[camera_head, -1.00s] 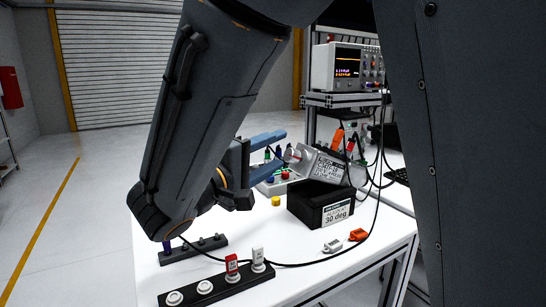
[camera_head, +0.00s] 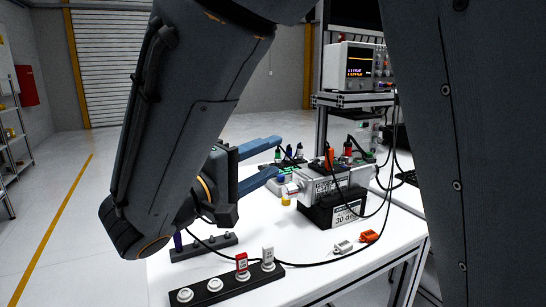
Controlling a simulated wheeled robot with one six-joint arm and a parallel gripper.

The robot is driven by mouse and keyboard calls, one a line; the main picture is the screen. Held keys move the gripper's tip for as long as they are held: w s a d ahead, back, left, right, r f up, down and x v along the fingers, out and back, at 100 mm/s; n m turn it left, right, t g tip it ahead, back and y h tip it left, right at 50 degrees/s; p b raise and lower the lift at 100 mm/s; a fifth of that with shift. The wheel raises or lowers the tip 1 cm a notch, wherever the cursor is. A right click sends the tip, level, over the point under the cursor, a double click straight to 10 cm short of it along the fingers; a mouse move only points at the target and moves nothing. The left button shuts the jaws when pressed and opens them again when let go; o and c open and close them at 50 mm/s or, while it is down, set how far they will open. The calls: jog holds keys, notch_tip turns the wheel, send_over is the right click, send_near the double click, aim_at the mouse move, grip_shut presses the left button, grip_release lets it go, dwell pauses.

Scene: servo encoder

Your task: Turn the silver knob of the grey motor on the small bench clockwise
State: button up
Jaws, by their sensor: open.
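The grey motor (camera_head: 322,184) lies roughly level on a black stand (camera_head: 318,213) on the white bench. The stand's label reads "30 deg" in part. The small silver knob (camera_head: 291,189), with a red mark, is at the motor's left end. My gripper (camera_head: 280,157) has two blue fingers pointing right, spread apart and empty. In the picture it is left of the motor and above the knob. The distance in depth between fingers and knob is hard to tell.
A black cable crosses the bench, and others hang by the motor. A black strip (camera_head: 225,288) with red and white tags is in front. Small white (camera_head: 343,247) and orange (camera_head: 369,236) connectors lie right. An oscilloscope (camera_head: 357,66) stands behind.

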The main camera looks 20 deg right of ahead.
jog(key=shift+v, duration=1.8)
